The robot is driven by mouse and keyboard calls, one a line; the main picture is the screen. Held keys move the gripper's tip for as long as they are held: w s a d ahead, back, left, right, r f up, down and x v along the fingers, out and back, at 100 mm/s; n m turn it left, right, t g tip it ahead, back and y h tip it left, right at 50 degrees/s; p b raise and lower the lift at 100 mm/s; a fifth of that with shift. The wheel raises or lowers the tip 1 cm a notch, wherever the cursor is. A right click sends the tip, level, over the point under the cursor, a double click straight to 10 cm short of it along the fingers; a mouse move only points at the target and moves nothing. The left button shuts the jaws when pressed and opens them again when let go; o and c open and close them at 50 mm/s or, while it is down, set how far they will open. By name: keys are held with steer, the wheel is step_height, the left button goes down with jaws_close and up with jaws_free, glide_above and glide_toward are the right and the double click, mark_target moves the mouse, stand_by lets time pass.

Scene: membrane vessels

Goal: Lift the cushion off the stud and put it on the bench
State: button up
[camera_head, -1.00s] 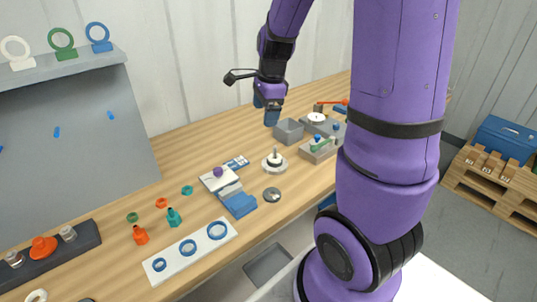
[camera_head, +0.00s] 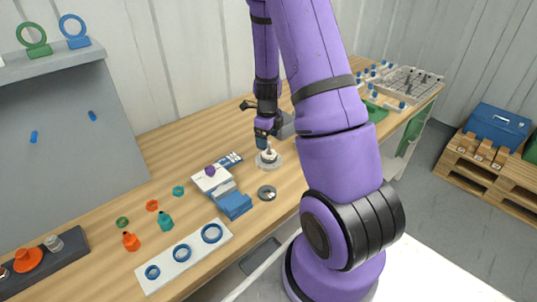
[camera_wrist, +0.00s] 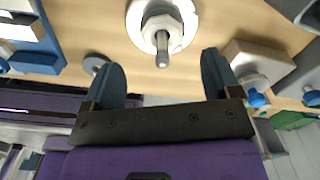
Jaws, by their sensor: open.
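The stud (camera_wrist: 162,50) is a grey upright post on a round pale base (camera_wrist: 133,22). A pale, faceted collar around it, seemingly the cushion (camera_wrist: 161,24), sits at its foot in the wrist view. The base also shows on the wooden bench (camera_head: 180,145) in the head view (camera_head: 268,164), partly behind my fingers. My gripper (camera_head: 262,140) is above and close by the stud. In the wrist view my gripper (camera_wrist: 165,78) is open, with two dark blue fingers apart and nothing between them; the stud lies beyond the gap, apart from both fingers.
A blue and grey block (camera_head: 235,203) and a pale plate with a purple knob (camera_head: 210,171) are to the left. A grey bin (camera_head: 287,127) stands behind. Bare bench lies at the back left.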

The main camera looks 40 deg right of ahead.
steer(key=shift+w+d+f, duration=0.1)
steer(key=shift+w+f, duration=0.05)
steer(key=shift+f, duration=2.75)
steer(key=c, duration=1)
